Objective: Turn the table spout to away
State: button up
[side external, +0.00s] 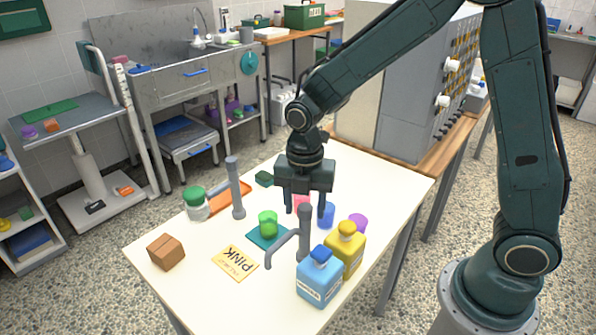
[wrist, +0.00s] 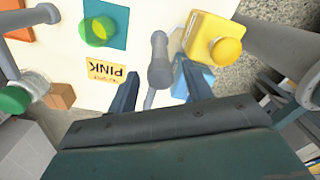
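The grey table spout stands on the white table, its upright post (side external: 305,238) near the front right; a thin bent pipe (side external: 284,242) reaches left from the post and turns down at its end. In the wrist view the post (wrist: 160,70) shows between my two fingers. My gripper (side external: 301,208) points down near the top of the post. Its fingers are apart and hold nothing that I can see. In the wrist view the gripper (wrist: 160,76) has one finger on each side of the post. I cannot tell whether either finger touches it.
A blue bottle (side external: 319,284) and a yellow bottle (side external: 346,247) stand close right of the spout. A green cup (side external: 268,222) on a teal mat and a PINK card (side external: 235,263) lie left. Pink, blue and purple cups stand behind. Another grey post (side external: 236,190) stands farther back.

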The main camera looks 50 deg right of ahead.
jog(key=shift+r, duration=0.1)
notch_tip(320, 180, up, 14)
jog(key=shift+f, duration=0.2)
dwell(0.6)
dwell(0.3)
jog(key=s+d+r+m+t, duration=0.1)
jog(key=s+d+m+t, duration=0.2)
jog(key=s+m, duration=0.6)
jog(key=s+d+r+m+t, duration=0.2)
jog(key=s+m, duration=0.7)
jog(key=m, duration=0.5)
jog(key=shift+s+d+r+m+t, duration=0.2)
jog(key=shift+s+d+m+t, duration=0.15)
jog(key=shift+d, duration=0.45)
